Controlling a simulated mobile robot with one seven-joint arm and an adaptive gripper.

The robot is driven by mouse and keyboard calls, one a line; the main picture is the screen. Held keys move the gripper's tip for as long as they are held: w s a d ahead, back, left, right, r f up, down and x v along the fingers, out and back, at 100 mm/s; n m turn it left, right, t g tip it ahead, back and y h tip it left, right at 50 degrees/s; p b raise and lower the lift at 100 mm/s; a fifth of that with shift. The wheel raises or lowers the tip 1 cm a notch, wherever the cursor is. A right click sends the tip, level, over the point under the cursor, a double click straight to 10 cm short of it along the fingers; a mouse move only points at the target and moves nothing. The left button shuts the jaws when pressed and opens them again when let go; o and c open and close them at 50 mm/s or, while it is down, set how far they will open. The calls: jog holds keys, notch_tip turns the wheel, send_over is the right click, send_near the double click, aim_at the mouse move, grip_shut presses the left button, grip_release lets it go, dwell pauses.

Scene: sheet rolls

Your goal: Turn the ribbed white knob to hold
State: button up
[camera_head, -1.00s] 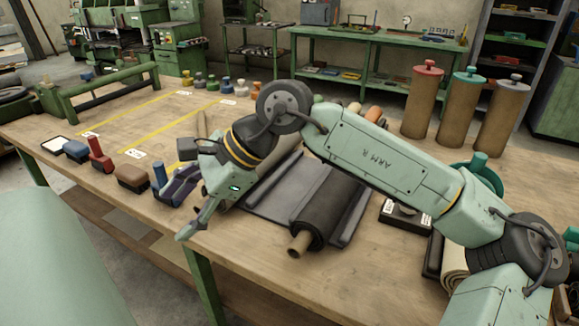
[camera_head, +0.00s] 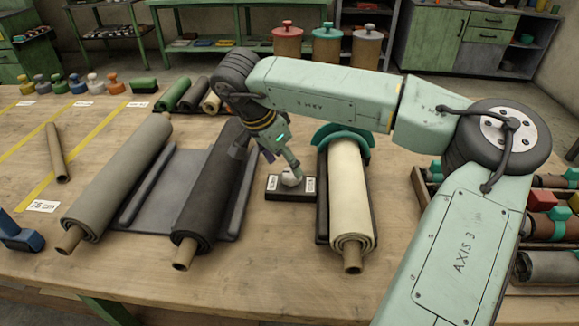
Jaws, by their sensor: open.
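The white knob (camera_head: 291,179) sits on a low black box (camera_head: 290,196) between the black roll and the cream roll. A small white label lies on each side of it; their print is too small to read. My gripper (camera_head: 292,170) points down at the knob from above, its fingertips right at it. The jaws are open. The fingers cover the knob's upper part, so I cannot tell whether they touch it or which way it is turned.
A cream roll (camera_head: 352,205) in a cradle with a teal part (camera_head: 343,140) stands close to the right of the box. A black roll (camera_head: 210,200) and a grey roll (camera_head: 118,180) lie to the left. Bare table lies in front of the box.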

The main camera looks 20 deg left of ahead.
aim_at(291, 172)
jog(key=shift+p+x, duration=0.4)
jog(key=shift+x, duration=1.9)
jog(key=c, duration=1.1)
